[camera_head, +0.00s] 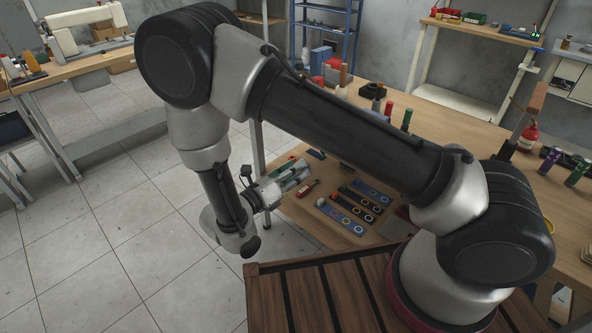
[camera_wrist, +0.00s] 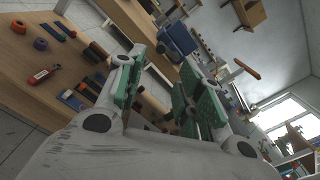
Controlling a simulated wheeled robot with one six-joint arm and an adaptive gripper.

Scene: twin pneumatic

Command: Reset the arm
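My arm (camera_head: 345,125) reaches from its mount at the lower right, up over the wooden table, and bends down at the left. My gripper (camera_head: 296,172) hangs at the table's left edge and points right, toward the tools on the table. In the wrist view, the two fingers of my gripper (camera_wrist: 163,68) have green pads and stand apart, with nothing held between them. The gap between the fingers shows only background.
The wooden table (camera_head: 455,140) carries blue and dark strips with rings (camera_head: 345,218), a red-handled tool (camera_head: 307,188) and several upright cylinders. A bench with a sewing machine (camera_head: 85,28) stands at the upper left. Open tiled floor (camera_head: 110,225) lies at the left.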

